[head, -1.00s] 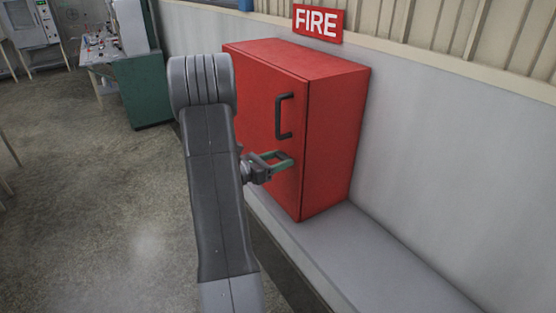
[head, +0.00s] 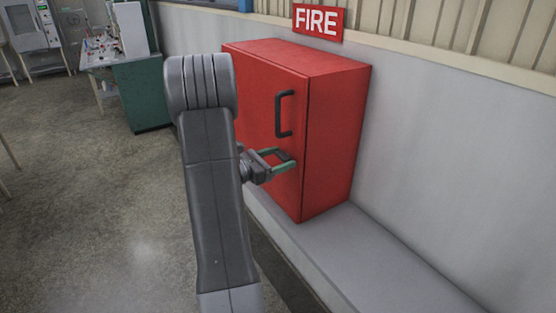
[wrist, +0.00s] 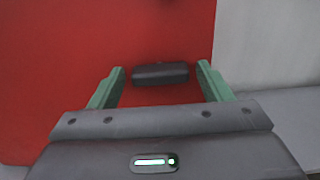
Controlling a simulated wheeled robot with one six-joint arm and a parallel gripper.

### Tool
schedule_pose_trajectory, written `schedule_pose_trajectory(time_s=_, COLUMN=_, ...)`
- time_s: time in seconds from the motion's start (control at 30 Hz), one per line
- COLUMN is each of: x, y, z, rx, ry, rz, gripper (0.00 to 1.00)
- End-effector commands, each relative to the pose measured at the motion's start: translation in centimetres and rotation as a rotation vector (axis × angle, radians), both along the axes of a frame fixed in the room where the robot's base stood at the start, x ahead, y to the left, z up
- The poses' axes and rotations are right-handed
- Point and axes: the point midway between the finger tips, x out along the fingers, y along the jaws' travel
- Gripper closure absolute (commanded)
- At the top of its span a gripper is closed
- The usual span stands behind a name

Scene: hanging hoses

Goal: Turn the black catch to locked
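The black catch (wrist: 160,74) is a short dark bar on the red door of the fire cabinet (head: 270,100). In the wrist view it lies crosswise, its long side level in the picture. My gripper (wrist: 161,70) is open, with one green finger at each end of the catch and a gap on both sides. In the head view my gripper (head: 288,159) is at the door's lower right, below the black handle (head: 284,114). A dark part shows between the fingers there. Whether the fingertips touch the door, I cannot tell.
The cabinet stands on a grey ledge (head: 370,255) against a pale wall (head: 450,170). A red FIRE sign (head: 318,22) hangs above it. A green workbench (head: 143,92) stands at the back left.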

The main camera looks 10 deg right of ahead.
Motion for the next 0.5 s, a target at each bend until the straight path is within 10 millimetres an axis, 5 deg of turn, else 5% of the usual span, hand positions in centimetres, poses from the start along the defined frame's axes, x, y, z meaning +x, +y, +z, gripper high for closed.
schedule_pose_trajectory(time_s=0.5, x=-0.5, y=1.7, z=-0.1, rx=0.000, ry=0.001, rz=0.003, gripper=0.24)
